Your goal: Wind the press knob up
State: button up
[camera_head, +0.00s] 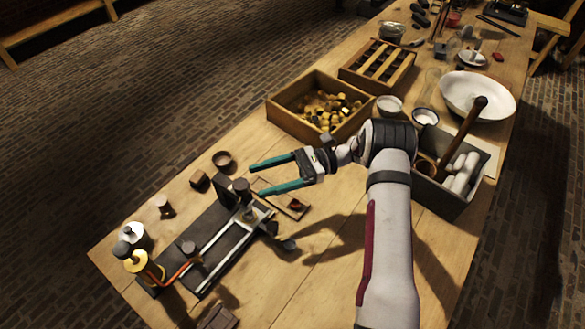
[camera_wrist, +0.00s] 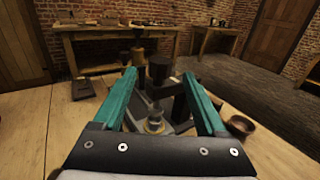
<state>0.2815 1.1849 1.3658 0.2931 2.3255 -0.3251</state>
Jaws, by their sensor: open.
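A small press-like device with a dark base and pale rails (camera_head: 228,240) stands at the near left of the table. A dark cylindrical knob (camera_head: 241,186), which looks like the press knob, rises at its far end. In the wrist view a dark knob (camera_wrist: 158,66) shows between and beyond the fingertips, above a pale round metal part (camera_wrist: 154,124). My gripper (camera_head: 257,179) has two teal fingers spread apart and empty. In the head view its fingertips are just right of the knob, apparently not touching it. The exact gap in depth is unclear.
A small brown bowl (camera_head: 222,159), a wooden box of corks (camera_head: 300,116) and a grey bin (camera_head: 440,190) stand around.

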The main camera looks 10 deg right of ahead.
jog(key=v, duration=0.7)
jog(key=s+a+r+n+g+h, duration=0.1)
jog(key=s+a+r+n+h, duration=0.1)
jog(key=s+r+n+h, duration=0.3)
jog(key=s+a+r+n+g+h, duration=0.1)
jog(key=s+a+r+h, duration=0.2)
jog(key=s+r, duration=0.35)
jog(key=s+d+f+n+t+h, duration=0.1)
jog(key=s+h, duration=0.3)
jog(key=s, duration=0.4)
jog(key=s+d+f+n+t+h, duration=0.1)
jog(key=s+d+n+t+h, duration=0.1)
jog(key=s, duration=0.7)
jog(key=n+t+h, duration=0.1)
jog(key=t, duration=0.1)
jog(key=shift+s+d+f+t+h, duration=0.3)
jog(key=shift+d+h, duration=0.05)
jog(key=shift+h, duration=0.05)
